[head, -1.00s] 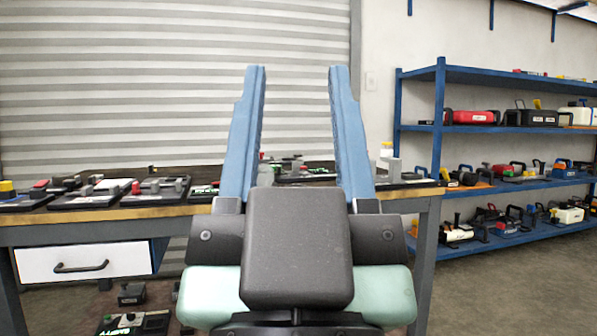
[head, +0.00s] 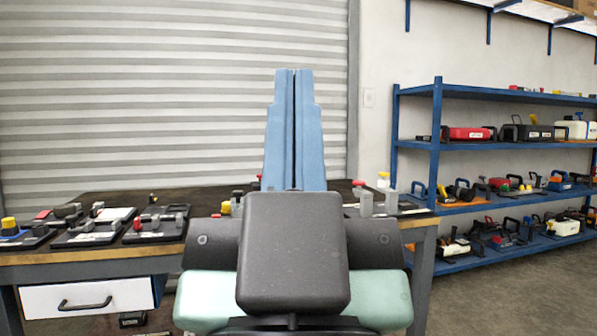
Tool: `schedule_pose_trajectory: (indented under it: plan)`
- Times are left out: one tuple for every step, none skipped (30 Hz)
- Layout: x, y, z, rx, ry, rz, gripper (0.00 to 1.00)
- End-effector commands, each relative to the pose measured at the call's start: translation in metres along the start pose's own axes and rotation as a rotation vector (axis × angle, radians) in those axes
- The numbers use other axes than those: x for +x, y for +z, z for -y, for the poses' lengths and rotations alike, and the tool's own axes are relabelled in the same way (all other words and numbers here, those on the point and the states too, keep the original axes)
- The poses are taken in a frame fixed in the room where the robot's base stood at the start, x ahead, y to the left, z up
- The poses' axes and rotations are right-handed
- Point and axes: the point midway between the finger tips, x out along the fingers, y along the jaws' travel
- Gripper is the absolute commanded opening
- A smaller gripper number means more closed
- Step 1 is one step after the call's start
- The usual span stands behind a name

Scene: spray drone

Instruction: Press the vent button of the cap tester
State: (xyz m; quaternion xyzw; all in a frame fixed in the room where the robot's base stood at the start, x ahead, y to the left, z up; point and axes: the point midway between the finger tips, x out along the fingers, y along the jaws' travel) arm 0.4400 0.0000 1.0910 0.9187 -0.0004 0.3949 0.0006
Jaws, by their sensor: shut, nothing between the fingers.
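My gripper (head: 294,72) fills the middle of the head view, with its two blue fingers pressed together, pointing up and away over the workbench (head: 200,257). Nothing shows between the fingers. Several dark boards with small devices stand on the bench. I cannot tell which of them is the cap tester, and no vent button can be made out. Part of the bench behind my gripper is hidden. To the right of the fingers, grey upright blocks (head: 366,204) and a white bottle with a yellow cap (head: 383,180) show.
At the left of the bench are a yellow-topped device (head: 9,226) and a board with grey parts (head: 158,224). A white drawer (head: 80,296) hangs below. A blue shelf rack (head: 437,150) with several tools stands at the right. Floor is free before the rack.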

Motion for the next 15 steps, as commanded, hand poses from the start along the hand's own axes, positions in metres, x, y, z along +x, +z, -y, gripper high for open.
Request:
schedule_pose_trajectory:
  plan:
    - [0.028, -0.026, 0.000, 0.000, 0.000, -0.001, 0.00]
    - [0.035, -0.034, 0.000, 0.000, 0.000, -0.001, 0.00]
    - [0.045, -0.043, 0.000, 0.000, 0.000, -0.001, 0.00]
    - [0.053, -0.051, 0.000, 0.000, 0.000, -0.001, 0.00]
    - [0.060, -0.058, 0.000, 0.000, 0.000, -0.001, 0.00]
    - [0.070, -0.067, 0.000, 0.000, 0.000, -0.001, 0.00]
    - [0.078, -0.074, 0.000, 0.000, -0.001, -0.001, 0.00]
    - [0.085, -0.081, 0.000, 0.000, -0.001, -0.001, 0.00]
    - [0.095, -0.090, 0.000, 0.000, -0.001, 0.000, 0.00]
    - [0.103, -0.098, 0.000, 0.000, -0.001, 0.000, 0.00]
    - [0.110, -0.105, 0.000, 0.000, -0.001, 0.000, 0.00]
    - [0.120, -0.114, 0.000, 0.000, -0.001, 0.000, 0.00]
    - [0.128, -0.121, 0.000, 0.000, -0.001, 0.000, 0.00]
    - [0.135, -0.128, 0.000, 0.001, -0.001, 0.000, 0.00]
    - [0.145, -0.138, 0.000, 0.001, -0.001, 0.000, 0.00]
